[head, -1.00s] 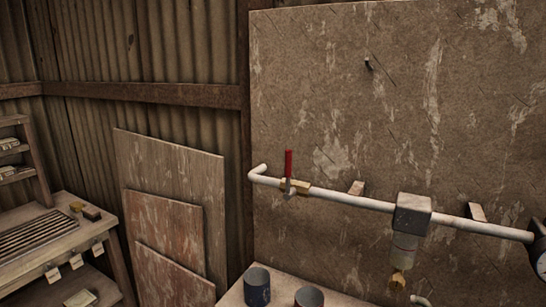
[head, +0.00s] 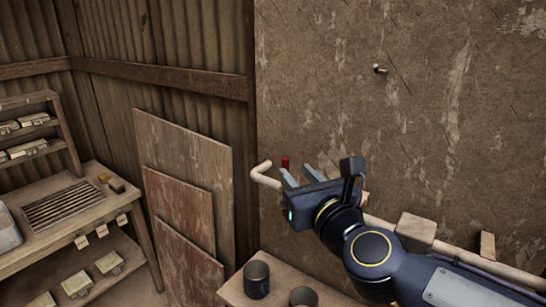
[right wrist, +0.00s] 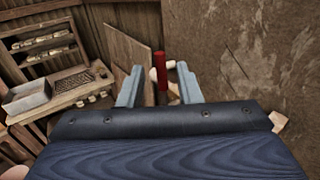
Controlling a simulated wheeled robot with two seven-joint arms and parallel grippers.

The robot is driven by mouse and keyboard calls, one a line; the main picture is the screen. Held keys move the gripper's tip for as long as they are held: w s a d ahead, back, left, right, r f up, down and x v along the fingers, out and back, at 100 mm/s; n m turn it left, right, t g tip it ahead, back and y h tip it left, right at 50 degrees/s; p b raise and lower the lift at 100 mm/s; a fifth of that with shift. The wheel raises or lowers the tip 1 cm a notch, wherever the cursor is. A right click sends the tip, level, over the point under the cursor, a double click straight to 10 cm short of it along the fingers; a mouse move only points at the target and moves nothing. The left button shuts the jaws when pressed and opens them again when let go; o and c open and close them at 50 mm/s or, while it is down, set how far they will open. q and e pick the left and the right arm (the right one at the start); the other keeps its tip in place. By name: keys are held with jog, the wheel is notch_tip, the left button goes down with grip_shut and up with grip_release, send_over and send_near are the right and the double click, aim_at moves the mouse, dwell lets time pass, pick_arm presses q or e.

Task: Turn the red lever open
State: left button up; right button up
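The red lever (head: 285,162) stands upright on the white pipe (head: 262,174) at its left end; my right gripper hides its lower part in the head view. My right gripper (head: 297,174) is at the lever, with its fingers pointing toward it. In the right wrist view the red lever (right wrist: 162,72) shows between the two grey fingers of the gripper (right wrist: 159,82), with a gap on both sides. The gripper is open. My left gripper is not in view.
The pipe runs along a worn board wall (head: 320,60) with a small hook (head: 380,69). Two dark cups (head: 257,279) stand on a small table below. A bench (head: 75,210) and leaning boards (head: 185,150) are at the left. My right arm covers the middle of the pipe.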

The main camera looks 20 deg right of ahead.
aim_at(287, 164)
jog(key=w, duration=0.6)
jog(key=shift+w+a, duration=0.2)
jog(key=shift+a, duration=0.05)
grip_shut()
